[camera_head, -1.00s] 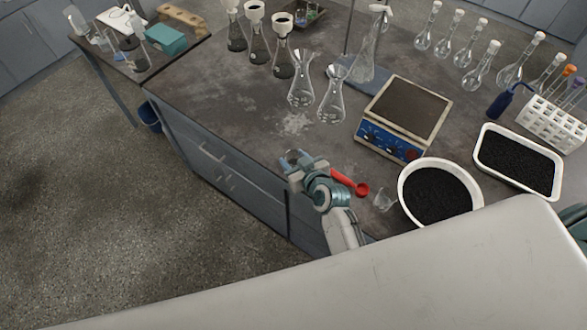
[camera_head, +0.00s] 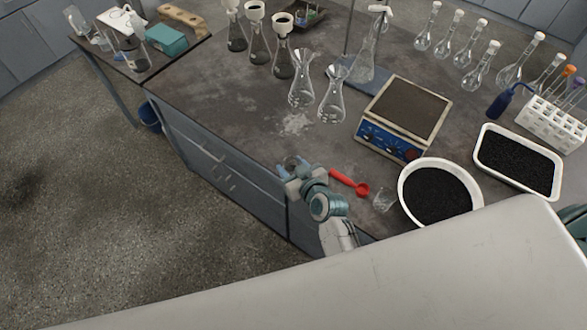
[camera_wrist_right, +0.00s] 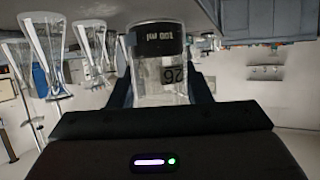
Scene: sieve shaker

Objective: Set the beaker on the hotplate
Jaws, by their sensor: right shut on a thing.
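The hotplate (camera_head: 405,105), with a dark square top and a blue front panel with knobs, stands on the bench right of centre in the head view. Its top is bare. My right gripper (camera_head: 291,168) is shut on a clear glass beaker (camera_wrist_right: 160,65) with a dark band and "100 ml" marking, seen between the fingers in the right wrist view. In the head view the beaker is small and partly hidden by the gripper, near the bench's front edge, left of and nearer than the hotplate. My left gripper is not in view.
A red spoon (camera_head: 349,182) and a small glass vessel (camera_head: 383,200) lie right of the gripper, beside a white bowl (camera_head: 405,195) of black grains. Two glass flasks (camera_head: 331,103) stand left of the hotplate. A white tray (camera_head: 481,157) is right.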

